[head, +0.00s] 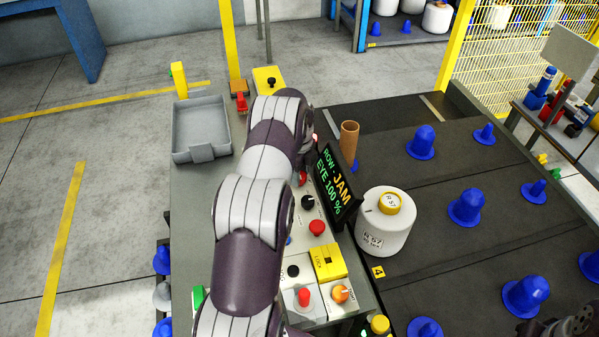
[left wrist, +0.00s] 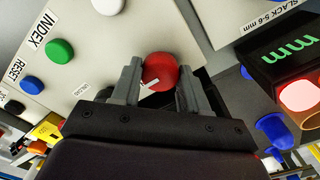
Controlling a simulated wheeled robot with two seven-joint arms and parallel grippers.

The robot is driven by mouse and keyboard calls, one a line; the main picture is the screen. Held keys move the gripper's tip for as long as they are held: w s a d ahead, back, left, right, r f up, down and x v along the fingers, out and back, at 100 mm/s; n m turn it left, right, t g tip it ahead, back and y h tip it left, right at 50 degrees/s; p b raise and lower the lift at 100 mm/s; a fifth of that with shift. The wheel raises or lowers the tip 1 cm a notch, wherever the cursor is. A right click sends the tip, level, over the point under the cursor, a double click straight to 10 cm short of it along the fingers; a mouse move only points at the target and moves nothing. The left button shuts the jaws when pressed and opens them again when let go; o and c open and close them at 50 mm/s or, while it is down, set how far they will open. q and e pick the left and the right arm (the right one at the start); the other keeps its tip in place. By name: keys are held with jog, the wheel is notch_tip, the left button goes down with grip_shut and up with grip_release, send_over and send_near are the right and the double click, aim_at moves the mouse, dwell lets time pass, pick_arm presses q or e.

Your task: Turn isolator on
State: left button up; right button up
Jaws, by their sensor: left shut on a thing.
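In the left wrist view, a round red knob (left wrist: 160,70) with a white mark on its edge stands on the pale control panel (left wrist: 110,45). My left gripper (left wrist: 158,76) is shut on this knob, one finger on each side. Small lettering near the knob is too small to read, so I cannot tell its switch position. In the head view, my left arm covers much of the panel and hides the grasp. A dark part at the lower right corner may be my right gripper (head: 575,322); its jaws do not show clearly.
A green INDEX button (left wrist: 60,50) and blue RESET button (left wrist: 30,83) are close to the left gripper. A tilted display (head: 335,185) reads JAM. A white bobbin (head: 385,225) stands beside the panel. A grey tray (head: 200,128) is at the back left.

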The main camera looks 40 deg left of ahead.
pick_arm(q)
jog(key=shift+w+r, duration=0.1)
jog(key=o, duration=1)
jog(key=shift+o, duration=0.2)
notch_tip(320, 180, up, 6)
jog(key=shift+r, duration=0.2)
notch_tip(320, 180, up, 6)
jog(key=p, duration=0.4)
jog(key=shift+r+p, duration=0.15)
jog(key=shift+p, duration=0.2)
